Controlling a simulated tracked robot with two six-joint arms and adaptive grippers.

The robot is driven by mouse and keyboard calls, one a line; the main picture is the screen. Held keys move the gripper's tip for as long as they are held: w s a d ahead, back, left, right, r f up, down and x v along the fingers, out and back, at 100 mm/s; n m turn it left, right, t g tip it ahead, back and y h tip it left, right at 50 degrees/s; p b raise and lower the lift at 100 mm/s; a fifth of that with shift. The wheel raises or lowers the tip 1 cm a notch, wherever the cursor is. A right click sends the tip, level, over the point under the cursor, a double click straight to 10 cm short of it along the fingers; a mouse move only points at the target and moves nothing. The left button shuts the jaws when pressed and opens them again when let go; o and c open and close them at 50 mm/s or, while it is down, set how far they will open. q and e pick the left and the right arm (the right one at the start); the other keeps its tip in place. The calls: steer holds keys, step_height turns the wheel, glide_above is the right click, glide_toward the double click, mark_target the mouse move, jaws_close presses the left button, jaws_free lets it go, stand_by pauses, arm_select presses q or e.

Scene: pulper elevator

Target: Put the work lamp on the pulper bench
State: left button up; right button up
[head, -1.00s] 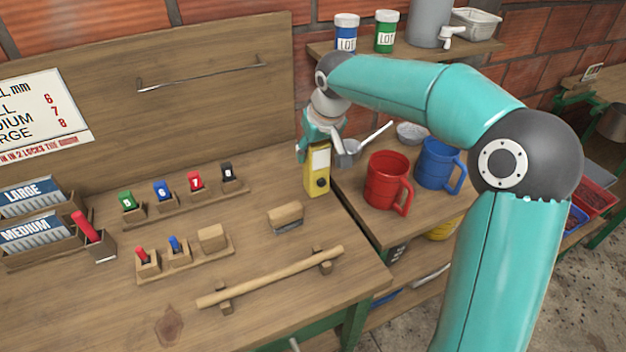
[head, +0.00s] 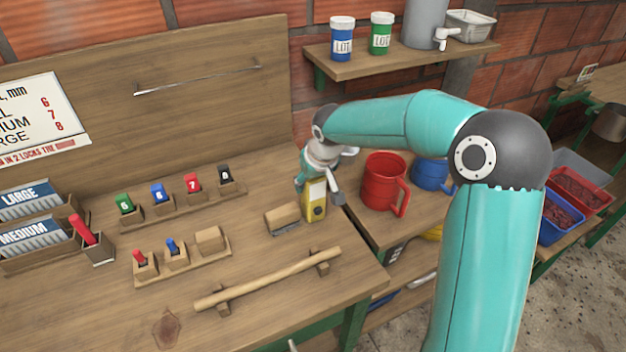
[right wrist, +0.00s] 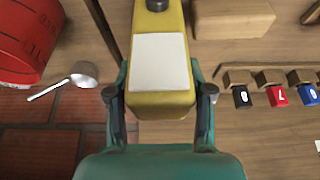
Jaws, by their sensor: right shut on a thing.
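The work lamp (head: 315,203) is a yellow box with a white panel and a dark round knob. It is at the right edge of the wooden pulper bench (head: 110,316), just right of a brush (head: 283,219). I cannot tell whether its base touches the bench top. My right gripper (head: 310,180) is shut on the lamp's upper end. In the right wrist view the lamp (right wrist: 160,75) sits between the two fingers of the right gripper (right wrist: 160,95), its far end pointing away. My left gripper is not in view.
A red mug (head: 382,180) and a blue mug (head: 431,174) stand on the side table right of the lamp. A wooden bar (head: 270,280) on supports lies near the bench front. Racks of coloured pieces (head: 180,208) stand left.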

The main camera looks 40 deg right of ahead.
steer(key=o, duration=1.3)
steer(key=shift+o, duration=0.2)
steer(key=b+v, duration=0.1)
steer(key=v, duration=1.1)
steer(key=shift+s+f, duration=0.1)
